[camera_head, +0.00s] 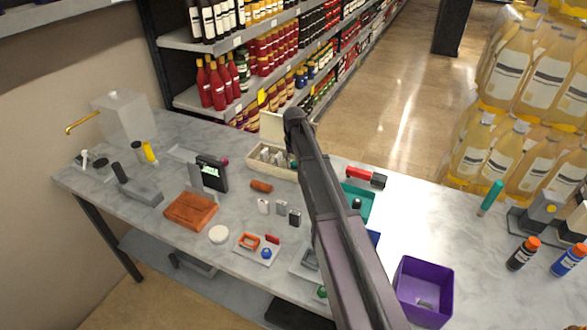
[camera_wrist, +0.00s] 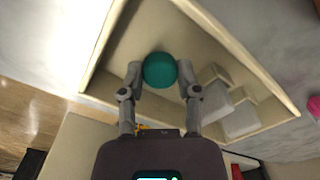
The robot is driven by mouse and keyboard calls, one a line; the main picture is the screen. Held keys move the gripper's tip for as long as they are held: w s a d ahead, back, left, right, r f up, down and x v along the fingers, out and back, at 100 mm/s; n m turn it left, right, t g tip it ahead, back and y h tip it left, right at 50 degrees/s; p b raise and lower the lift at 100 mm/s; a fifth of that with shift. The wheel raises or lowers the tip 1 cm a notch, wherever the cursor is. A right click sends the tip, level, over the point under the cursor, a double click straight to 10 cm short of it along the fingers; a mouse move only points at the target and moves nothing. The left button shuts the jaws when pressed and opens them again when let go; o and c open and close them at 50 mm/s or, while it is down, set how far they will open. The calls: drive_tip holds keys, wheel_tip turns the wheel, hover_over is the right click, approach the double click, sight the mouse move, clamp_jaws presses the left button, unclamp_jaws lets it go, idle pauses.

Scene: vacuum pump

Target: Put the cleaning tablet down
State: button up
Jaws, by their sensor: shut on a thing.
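The cleaning tablet (camera_wrist: 160,70), as I take it, is a teal round piece between the fingertips in the wrist view. My gripper (camera_wrist: 160,82) is shut on it, one finger on each side. It is over a cream open box (camera_wrist: 270,70), whose walls surround the tablet in that view. I cannot tell whether the tablet touches the box floor. In the head view the cream box (camera_head: 287,174) stands at the back middle of the marble table, and my arm hides most of the gripper and tablet.
Pale blocks (camera_wrist: 238,108) lie in the box beside my right-hand finger. A black-screened device (camera_head: 211,172) stands left of the box. A teal tray (camera_head: 359,203) and a purple bin (camera_head: 423,290) are to the right. Bare tabletop (camera_head: 445,225) lies right of my arm.

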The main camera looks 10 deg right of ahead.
sight(294, 163)
drive_tip(key=shift+f, duration=0.4)
drive_tip(key=shift+f+b, duration=0.15)
drive_tip(key=shift+b, duration=0.15)
drive_tip(key=o, duration=0.8)
drive_tip(key=shift+r, duration=0.2)
wheel_tip(294, 163, up, 12)
drive_tip(key=p, duration=1.2)
drive_tip(key=shift+s, duration=0.1)
drive_tip(key=shift+m, duration=0.3)
drive_tip(key=s, duration=2.9)
drive_tip(key=shift+s+a, duration=0.2)
drive_tip(key=shift+a, duration=0.1)
